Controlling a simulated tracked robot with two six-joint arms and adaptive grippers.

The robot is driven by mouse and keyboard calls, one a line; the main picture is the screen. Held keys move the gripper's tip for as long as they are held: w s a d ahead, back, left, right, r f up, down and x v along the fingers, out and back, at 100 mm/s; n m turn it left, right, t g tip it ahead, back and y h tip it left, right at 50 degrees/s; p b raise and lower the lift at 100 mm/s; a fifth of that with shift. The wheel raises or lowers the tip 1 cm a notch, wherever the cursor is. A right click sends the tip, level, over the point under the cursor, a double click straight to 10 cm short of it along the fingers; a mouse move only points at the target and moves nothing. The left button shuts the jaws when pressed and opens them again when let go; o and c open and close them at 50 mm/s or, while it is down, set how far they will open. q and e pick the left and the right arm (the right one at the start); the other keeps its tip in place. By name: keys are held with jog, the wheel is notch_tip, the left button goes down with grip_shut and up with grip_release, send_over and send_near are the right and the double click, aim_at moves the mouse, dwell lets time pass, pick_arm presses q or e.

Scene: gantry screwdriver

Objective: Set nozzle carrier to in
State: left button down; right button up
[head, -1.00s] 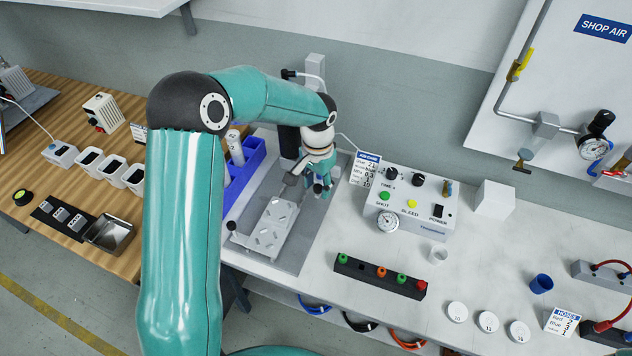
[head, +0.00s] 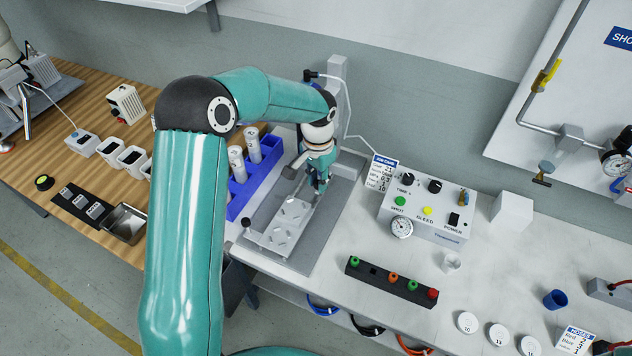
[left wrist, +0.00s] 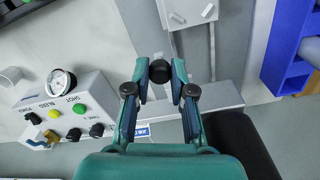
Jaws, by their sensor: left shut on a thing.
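My left gripper (head: 320,184) reaches down over the grey dispensing station, beside the far end of a light slotted plate (head: 281,239). In the left wrist view its fingers (left wrist: 160,75) are closed around a round black knob (left wrist: 160,69). The gripper and arm hide much of the nozzle carrier, so I cannot tell its exact position. A second black knob (head: 246,222) stands at the plate's near left corner. My right gripper is not in view.
A blue rack (head: 240,190) with white cartridges stands left of the station. A control box (head: 428,210) with gauge and buttons stands to the right. A grey post (head: 337,85) with a hose rises behind.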

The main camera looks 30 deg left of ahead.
pick_arm(q)
jog(key=c, duration=1)
grip_release()
notch_tip(320, 180, up, 12)
